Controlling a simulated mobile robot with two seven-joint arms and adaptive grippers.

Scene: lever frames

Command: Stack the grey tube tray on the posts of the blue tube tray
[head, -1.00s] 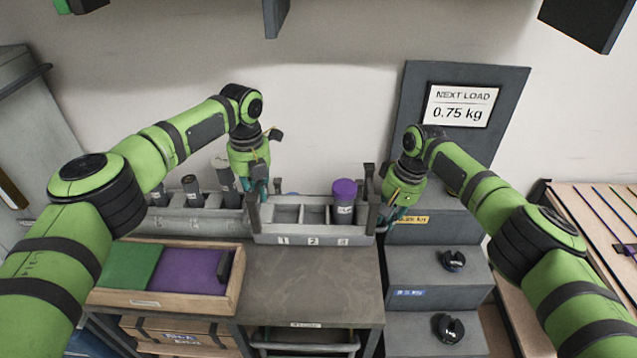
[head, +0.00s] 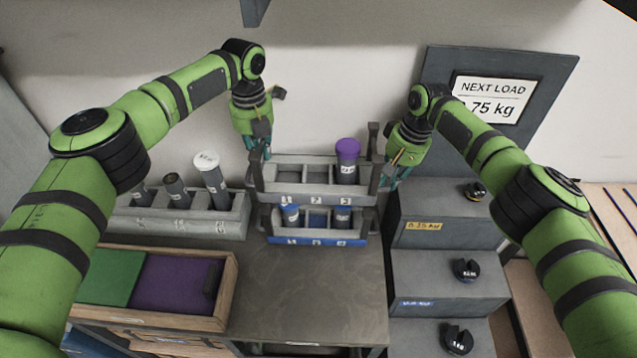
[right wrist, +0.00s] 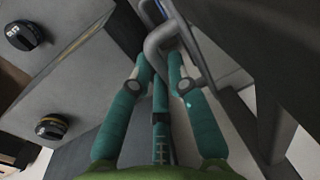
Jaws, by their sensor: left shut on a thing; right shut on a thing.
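The grey tube tray (head: 318,199), numbered 1 to 3, is held roughly level above the blue tube tray (head: 318,240). A purple-capped tube (head: 347,160) stands in its slot 3. My left gripper (head: 257,152) is shut on the grey tray's left end. My right gripper (head: 391,178) is shut on its right end; the right wrist view shows the fingers (right wrist: 160,72) around a grey bent handle. The blue tray stands on the bench with tubes in its left and right slots; its middle slot looks empty. I cannot tell whether its posts touch the grey tray.
Another grey rack (head: 190,226) with several tubes stands at the left. A wooden box (head: 228,290) with green and purple panels is in front of it. Dark steps (head: 432,270) with weights rise on the right. The bench front (head: 300,300) is clear.

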